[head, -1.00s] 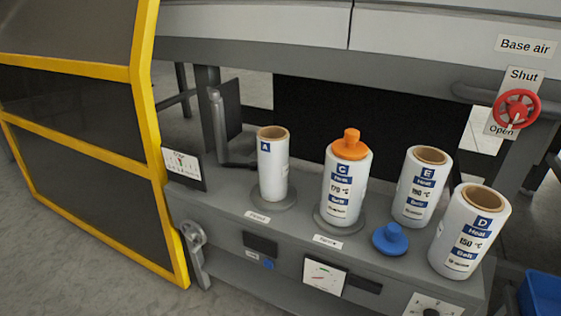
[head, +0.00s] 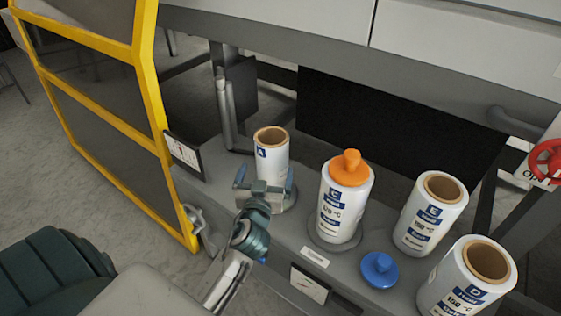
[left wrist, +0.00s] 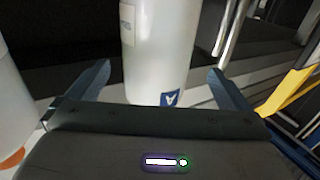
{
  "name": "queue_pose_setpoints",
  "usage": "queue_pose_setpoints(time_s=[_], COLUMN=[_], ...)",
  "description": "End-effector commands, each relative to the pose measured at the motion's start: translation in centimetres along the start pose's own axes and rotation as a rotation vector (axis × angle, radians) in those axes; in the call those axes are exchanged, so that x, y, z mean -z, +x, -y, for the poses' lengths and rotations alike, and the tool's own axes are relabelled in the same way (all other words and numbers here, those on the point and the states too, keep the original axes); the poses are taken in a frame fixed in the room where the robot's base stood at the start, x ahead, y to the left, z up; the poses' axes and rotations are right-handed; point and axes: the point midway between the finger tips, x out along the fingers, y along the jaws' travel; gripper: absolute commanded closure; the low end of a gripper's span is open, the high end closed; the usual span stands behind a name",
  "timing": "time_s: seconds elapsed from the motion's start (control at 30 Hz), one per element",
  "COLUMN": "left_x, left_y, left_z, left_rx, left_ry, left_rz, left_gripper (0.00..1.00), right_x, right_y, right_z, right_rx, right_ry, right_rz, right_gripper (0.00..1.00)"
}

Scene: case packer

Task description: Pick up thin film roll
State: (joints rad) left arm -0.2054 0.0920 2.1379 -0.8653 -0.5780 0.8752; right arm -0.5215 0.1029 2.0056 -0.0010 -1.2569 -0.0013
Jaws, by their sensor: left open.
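The thin film roll (head: 272,152) is a narrow white roll with a brown core and a blue "A" label. It stands upright on a round base on the grey machine shelf. My left gripper (head: 265,187) is open, low in front of the roll, and hides part of its lower body. In the left wrist view the roll (left wrist: 158,50) stands between the two spread fingers (left wrist: 158,85), beyond the palm. I cannot tell whether the fingers touch it. My right gripper is not in view.
A white roll "C" (head: 342,205) with an orange plug (head: 349,168) stands to the right. Rolls "E" (head: 432,215) and "D" (head: 465,285) stand farther right, near a blue plug (head: 380,268). A yellow-framed guard (head: 155,110) is at left, a grey upright rod (head: 225,110) behind.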

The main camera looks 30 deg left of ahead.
Motion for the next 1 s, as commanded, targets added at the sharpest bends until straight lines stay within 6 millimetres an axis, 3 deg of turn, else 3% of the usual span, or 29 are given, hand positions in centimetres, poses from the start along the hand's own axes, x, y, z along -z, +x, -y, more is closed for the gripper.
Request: queue_pose_setpoints(time_s=[0.27,0.53,0.83,0.87,1.0], left_x=[-0.1,-0.6,-0.8,-0.8,-0.8], left_y=[2.5,6.3,6.9,6.9,6.9], left_z=[-0.1,-0.4,-0.4,-0.4,-0.4], left_rx=[0.001,0.001,0.000,0.000,0.001], left_ry=[0.001,0.001,0.000,0.000,0.000], left_rz=[0.001,0.001,0.001,0.002,0.002], left_gripper=[0.00,0.00,0.00,0.02,0.29], right_x=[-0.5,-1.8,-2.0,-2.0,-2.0], right_y=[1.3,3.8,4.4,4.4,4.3], right_z=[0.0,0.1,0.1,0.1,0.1], right_rx=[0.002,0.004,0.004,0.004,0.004], right_ry=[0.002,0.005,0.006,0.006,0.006], right_rz=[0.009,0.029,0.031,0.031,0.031], right_gripper=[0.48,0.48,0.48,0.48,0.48])
